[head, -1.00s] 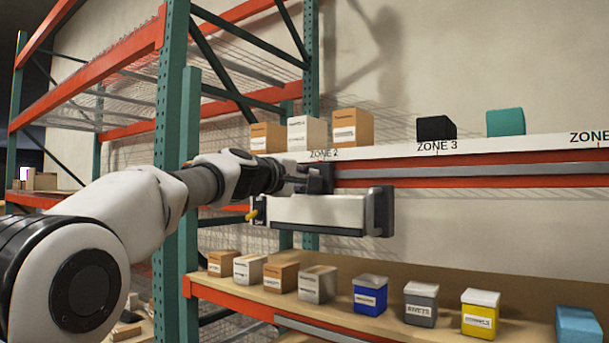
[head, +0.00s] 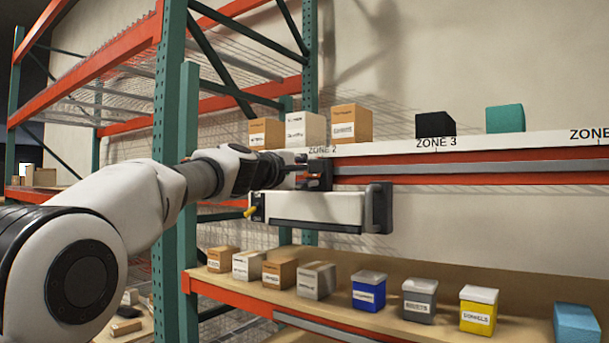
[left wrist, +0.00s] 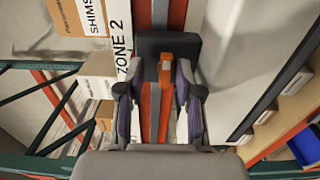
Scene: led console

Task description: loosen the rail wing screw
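The rail wing screw is a small orange piece (left wrist: 165,75) on a dark clamp block (left wrist: 168,48) in the left wrist view. In the head view the dark clamp (head: 320,174) sits on the rail, above the left part of the white console (head: 315,207). My left gripper (head: 298,172) is at the clamp in the head view. In the left wrist view it (left wrist: 158,95) is open, its two fingers spread on either side of the line to the screw. I see no contact with the screw. My right gripper is not in view.
The grey rail (head: 450,168) runs right along the orange beam. Boxes (head: 305,129) stand on the shelf above it. A yellow lever (head: 250,211) shows at the console's left end. Boxes and bins (head: 419,300) line the lower shelf. A green post (head: 190,170) stands beside my arm.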

